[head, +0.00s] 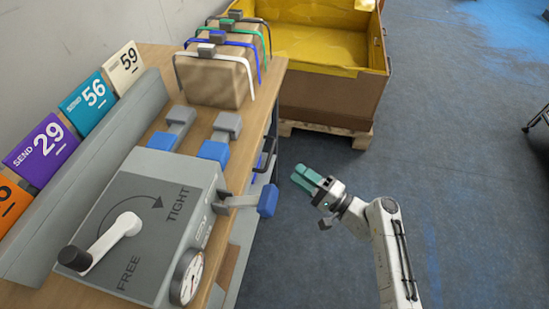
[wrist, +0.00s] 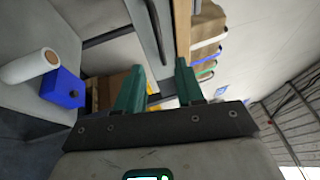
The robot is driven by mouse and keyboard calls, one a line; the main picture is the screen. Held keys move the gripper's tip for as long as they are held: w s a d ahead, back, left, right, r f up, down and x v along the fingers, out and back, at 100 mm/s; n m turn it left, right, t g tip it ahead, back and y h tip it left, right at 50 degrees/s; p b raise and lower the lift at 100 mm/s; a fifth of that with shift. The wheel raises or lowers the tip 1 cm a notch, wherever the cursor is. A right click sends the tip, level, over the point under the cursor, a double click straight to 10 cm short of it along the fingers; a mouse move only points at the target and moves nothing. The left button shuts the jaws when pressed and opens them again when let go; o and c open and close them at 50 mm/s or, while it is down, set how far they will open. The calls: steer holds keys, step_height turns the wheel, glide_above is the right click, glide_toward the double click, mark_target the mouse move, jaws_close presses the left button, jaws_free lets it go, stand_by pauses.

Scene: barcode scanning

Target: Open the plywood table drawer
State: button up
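The plywood table (head: 155,57) runs along the left of the head view, and its edge (wrist: 182,35) shows in the wrist view. A dark bar handle (head: 268,153) is on the table's right side. In the wrist view, a dark curved bar (wrist: 156,30) stands on a grey front beside the plywood edge. I cannot tell how far the drawer is out. My gripper (head: 306,180), with teal fingers, is right of the table and apart from the handle. In the wrist view, my gripper (wrist: 160,86) is open and empty, its fingers toward the grey front.
A grey machine (head: 150,215) with a crank and gauge stands on the table; its blue-tipped lever (head: 267,200) juts past the edge. Strapped parcels (head: 212,80) stand at the back. A yellow-lined crate (head: 330,95) is beyond.

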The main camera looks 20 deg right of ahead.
steer(key=x, duration=0.9)
steer(key=shift+a, duration=0.15)
steer(key=shift+c, duration=0.4)
jaws_close()
